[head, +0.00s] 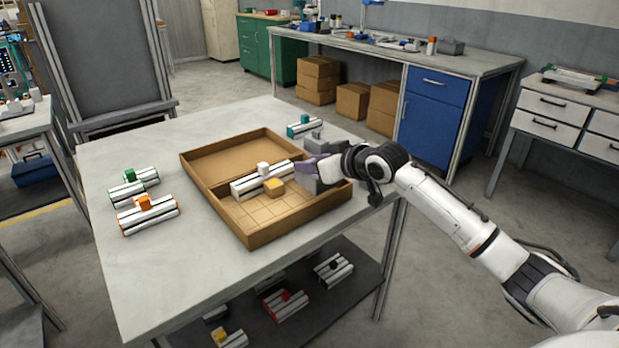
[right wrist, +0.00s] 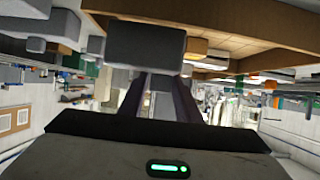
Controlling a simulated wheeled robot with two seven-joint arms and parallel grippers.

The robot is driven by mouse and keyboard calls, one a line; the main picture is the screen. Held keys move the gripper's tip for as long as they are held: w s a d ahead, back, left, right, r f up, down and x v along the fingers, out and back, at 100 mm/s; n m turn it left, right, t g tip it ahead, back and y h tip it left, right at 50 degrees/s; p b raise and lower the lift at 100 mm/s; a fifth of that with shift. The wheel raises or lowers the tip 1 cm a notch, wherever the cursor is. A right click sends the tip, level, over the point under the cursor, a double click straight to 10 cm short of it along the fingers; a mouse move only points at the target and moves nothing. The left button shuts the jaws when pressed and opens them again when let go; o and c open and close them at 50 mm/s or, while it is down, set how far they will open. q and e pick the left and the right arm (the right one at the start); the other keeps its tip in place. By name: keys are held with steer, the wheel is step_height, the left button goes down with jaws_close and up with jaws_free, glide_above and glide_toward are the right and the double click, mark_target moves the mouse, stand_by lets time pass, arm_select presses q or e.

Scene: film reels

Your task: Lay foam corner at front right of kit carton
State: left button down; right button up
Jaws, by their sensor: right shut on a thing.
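The kit carton (head: 252,240) is an open brown tray on the table, with a gridded floor in its near part. My right gripper (head: 308,172) is over the carton's right side, shut on a grey foam corner (head: 309,184). In the right wrist view the foam corner (right wrist: 145,46) sits between the fingertips (right wrist: 160,88). The carton's wall (right wrist: 260,22) shows behind it. I cannot tell whether the foam touches the carton floor. My left gripper is in neither view.
A white-and-black rail part (head: 250,184) and a yellow-topped block (head: 275,187) lie in the carton. Grey pieces (head: 314,140) and a green-topped part (head: 304,127) stand beyond its right side. Green (head: 134,183) and orange (head: 147,215) parts lie left. The table's front is clear.

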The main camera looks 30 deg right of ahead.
mark_target(312, 175)
step_height(312, 175, down, 4)
steer(key=shift+r, duration=0.25)
steer(key=o, duration=1)
steer(key=shift+s+r, duration=0.15)
steer(key=shift+s, duration=0.05)
steer(key=v, duration=1.1)
steer(key=shift+s+d+r, duration=0.1)
steer(key=shift+s+r, duration=0.05)
steer(key=shift+s, duration=0.15)
